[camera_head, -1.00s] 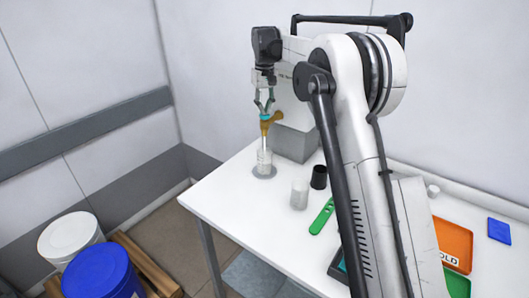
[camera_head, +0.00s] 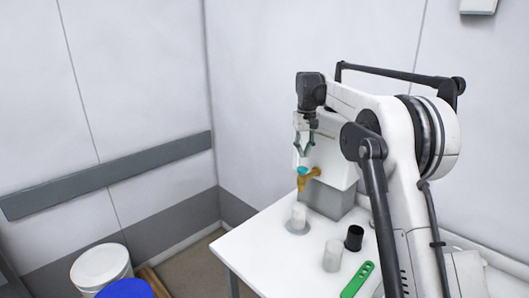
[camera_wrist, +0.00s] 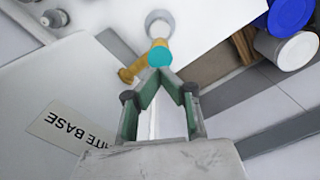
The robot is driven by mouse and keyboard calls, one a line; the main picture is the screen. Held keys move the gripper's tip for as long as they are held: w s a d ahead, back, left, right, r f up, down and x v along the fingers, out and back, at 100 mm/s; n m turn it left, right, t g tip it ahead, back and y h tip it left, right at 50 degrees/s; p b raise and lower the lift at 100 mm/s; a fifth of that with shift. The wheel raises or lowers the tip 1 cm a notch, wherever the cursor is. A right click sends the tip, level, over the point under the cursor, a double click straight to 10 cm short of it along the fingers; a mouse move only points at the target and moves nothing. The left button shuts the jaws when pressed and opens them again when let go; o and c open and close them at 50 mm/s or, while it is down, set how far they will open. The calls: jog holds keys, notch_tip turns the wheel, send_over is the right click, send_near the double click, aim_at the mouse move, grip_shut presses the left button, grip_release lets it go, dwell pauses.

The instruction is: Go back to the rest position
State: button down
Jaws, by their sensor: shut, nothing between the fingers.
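My gripper (camera_head: 305,153) points straight down, shut and empty, just above a brass-yellow tap (camera_head: 311,177) with a teal top (camera_head: 303,170). The tap sticks out from a white dispenser (camera_head: 333,160) on a grey block. A small gap shows between the fingertips and the teal top in the head view. In the wrist view the closed fingertips (camera_wrist: 163,73) line up with the teal top (camera_wrist: 160,57). A white cup (camera_head: 298,213) stands upright below the tap on a grey disc (camera_head: 297,228).
A pale cup (camera_head: 332,256), a black cup (camera_head: 354,238) and a green tool (camera_head: 357,281) are on the white table. White (camera_head: 100,268) and blue (camera_head: 125,289) drums stand at left.

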aim_at(302, 168)
notch_tip(302, 168, down, 4)
jog(key=shift+f+b, duration=0.25)
jog(key=shift+b, duration=0.8)
jog(key=shift+r, duration=0.1)
